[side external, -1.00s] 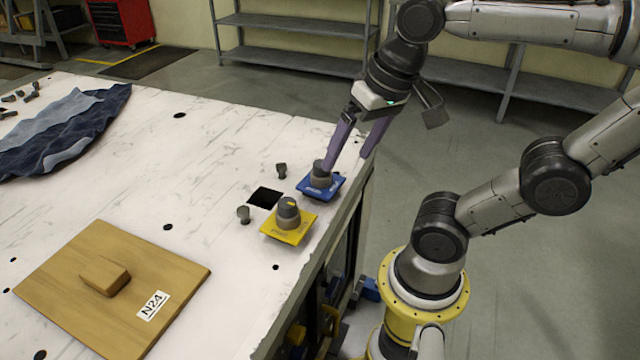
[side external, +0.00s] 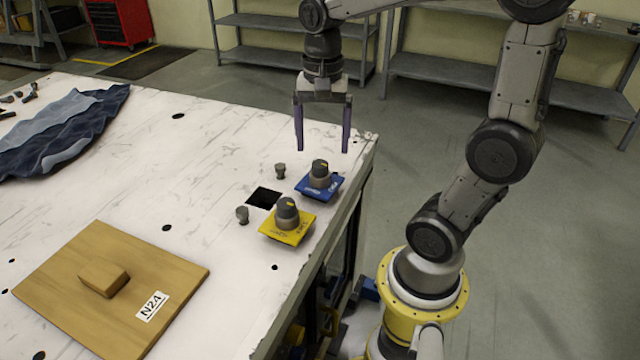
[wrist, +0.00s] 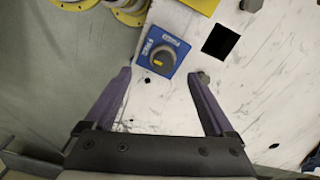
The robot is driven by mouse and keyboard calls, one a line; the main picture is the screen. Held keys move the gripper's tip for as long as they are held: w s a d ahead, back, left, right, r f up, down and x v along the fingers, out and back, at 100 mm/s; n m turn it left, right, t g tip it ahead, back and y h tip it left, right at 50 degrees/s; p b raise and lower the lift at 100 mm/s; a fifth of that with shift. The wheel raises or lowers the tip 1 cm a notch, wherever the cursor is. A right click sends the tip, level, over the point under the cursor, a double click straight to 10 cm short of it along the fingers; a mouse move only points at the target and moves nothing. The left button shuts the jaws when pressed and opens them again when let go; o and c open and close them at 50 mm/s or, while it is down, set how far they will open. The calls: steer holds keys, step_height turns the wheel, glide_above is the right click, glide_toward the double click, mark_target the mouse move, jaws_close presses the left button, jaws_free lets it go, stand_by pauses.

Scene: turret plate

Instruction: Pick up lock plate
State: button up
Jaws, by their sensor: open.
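A blue plate (side external: 320,187) with a dark round knob lies near the table's right edge. It also shows in the wrist view (wrist: 151,42), just beyond my fingertips. A yellow plate (side external: 287,233) with a similar knob lies in front of it; its corner shows at the top of the wrist view (wrist: 203,4). The lettering is too small to tell which is the lock plate. My gripper (side external: 322,150) is open and empty, pointing down above the table, apart from both plates. In the wrist view, nothing is between its purple fingers (wrist: 160,74).
A square dark hole (side external: 264,198) is in the white table beside the plates, with two small grey pegs (side external: 280,171) (side external: 243,215) near it. A wooden board (side external: 185,270) marked N24 lies front left. Blue cloth (side external: 70,130) lies far left. The table's middle is mostly clear.

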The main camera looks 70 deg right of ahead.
mark_target(320, 163)
steer(key=shift+w+a+f, duration=0.1)
steer(key=shift+f, duration=1.6)
steer(key=shift+w+a+f, duration=0.1)
steer(key=shift+f, duration=1.55)
steer(key=shift+c, duration=0.3)
steer(key=shift+d, duration=0.1)
jaws_close()
